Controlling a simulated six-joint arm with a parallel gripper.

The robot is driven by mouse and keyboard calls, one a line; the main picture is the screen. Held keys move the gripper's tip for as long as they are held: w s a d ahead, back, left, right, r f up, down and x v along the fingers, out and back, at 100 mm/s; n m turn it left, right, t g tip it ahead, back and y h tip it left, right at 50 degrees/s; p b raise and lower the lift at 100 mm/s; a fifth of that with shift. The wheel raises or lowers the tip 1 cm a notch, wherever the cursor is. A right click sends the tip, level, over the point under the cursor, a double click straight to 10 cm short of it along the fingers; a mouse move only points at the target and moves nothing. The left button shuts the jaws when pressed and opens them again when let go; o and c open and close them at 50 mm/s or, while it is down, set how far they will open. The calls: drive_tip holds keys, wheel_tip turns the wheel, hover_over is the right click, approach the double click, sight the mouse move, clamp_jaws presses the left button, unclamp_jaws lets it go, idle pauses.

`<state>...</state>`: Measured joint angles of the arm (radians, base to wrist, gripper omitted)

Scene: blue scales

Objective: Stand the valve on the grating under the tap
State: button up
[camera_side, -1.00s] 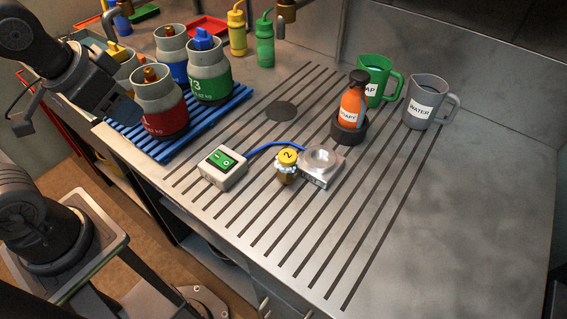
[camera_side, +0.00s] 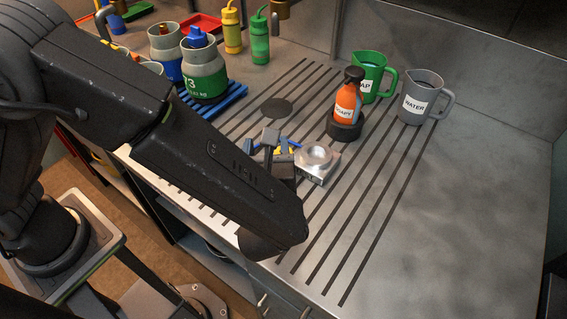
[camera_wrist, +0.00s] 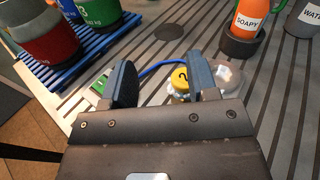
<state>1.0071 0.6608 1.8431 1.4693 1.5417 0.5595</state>
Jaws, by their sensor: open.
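The valve (camera_wrist: 180,80) is a small brass piece with a yellow cap marked 2 and whitish foam around its body. It stands on the slotted steel counter. My gripper (camera_wrist: 162,78) is open, with the valve between its fingers, much closer to the right finger; I cannot tell if they touch. In the side view my gripper (camera_side: 275,150) and arm hide most of the valve.
A metal block with a round cup (camera_side: 317,164) stands close right of my gripper. A switch box (camera_wrist: 100,86) with blue cable is by the left finger. An orange soap bottle (camera_side: 348,103), green jug (camera_side: 371,80) and grey jug (camera_side: 421,100) stand behind. Canisters (camera_side: 205,76) stand on a blue rack.

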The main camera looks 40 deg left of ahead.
drive_tip(key=d+f, duration=0.1)
drive_tip(key=f, duration=0.2)
drive_tip(key=d+f+m+t, duration=0.1)
drive_tip(key=f, duration=0.2)
drive_tip(key=d+f+m+h, duration=0.1)
drive_tip(key=f, duration=0.1)
drive_tip(key=shift+s+f+t, duration=0.15)
drive_tip(key=shift+f+t, duration=0.25)
drive_tip(key=shift+w+a+f, duration=0.3)
drive_tip(key=shift+w+a, duration=0.2)
drive_tip(key=shift+w, duration=0.3)
drive_tip(key=shift+x, duration=2.85)
drive_tip(key=shift+c, duration=0.2)
drive_tip(key=shift+r, duration=0.1)
drive_tip(key=c, duration=0.9)
drive_tip(key=shift+r, duration=0.1)
